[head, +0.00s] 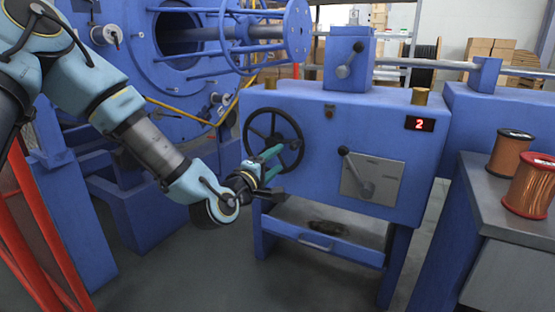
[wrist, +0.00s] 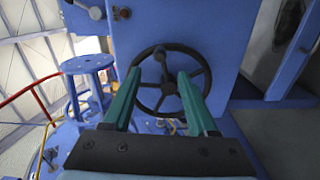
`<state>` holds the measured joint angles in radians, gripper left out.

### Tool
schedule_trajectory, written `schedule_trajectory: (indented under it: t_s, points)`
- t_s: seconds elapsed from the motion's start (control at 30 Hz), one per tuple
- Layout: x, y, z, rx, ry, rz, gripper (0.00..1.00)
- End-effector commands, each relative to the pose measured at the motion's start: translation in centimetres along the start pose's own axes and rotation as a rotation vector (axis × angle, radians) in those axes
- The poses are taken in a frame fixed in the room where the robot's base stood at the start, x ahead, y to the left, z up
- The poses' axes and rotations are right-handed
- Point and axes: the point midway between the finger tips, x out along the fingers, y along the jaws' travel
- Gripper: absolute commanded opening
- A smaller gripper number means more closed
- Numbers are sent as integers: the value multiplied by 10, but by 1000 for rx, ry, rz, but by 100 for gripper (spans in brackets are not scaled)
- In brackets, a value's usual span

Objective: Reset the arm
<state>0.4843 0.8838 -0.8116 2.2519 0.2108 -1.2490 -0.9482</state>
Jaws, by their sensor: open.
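My arm reaches in from the left in the head view. My gripper (head: 275,163) has green fingers, which are apart with nothing held between them. It is in front of the lower part of a black handwheel (head: 274,118) on the blue machine box. In the wrist view the open fingers of my gripper (wrist: 159,78) point at the handwheel (wrist: 190,54), whose hub and knob show between and above the fingertips. I cannot tell whether the fingers touch the wheel.
The blue box (head: 375,108) carries a grey lever (head: 357,172) and a red display (head: 419,124) reading 2. A grey-topped cabinet (head: 500,209) with copper spools (head: 530,185) stands at right. Red rails (head: 45,225) run at lower left, near my arm. Floor shows below the gripper.

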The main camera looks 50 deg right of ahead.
Motion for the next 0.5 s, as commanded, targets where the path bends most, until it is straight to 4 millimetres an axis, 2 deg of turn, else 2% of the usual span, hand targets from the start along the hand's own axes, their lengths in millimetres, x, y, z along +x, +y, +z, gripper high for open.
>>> schedule_trajectory:
  t_s: [0.37,0.47,0.5]
  points:
    - [0,0,0,1,0,0,59]
    - [-2,-4,-7,34,1,-26,59]
    - [-6,-10,-15,68,1,-57,59]
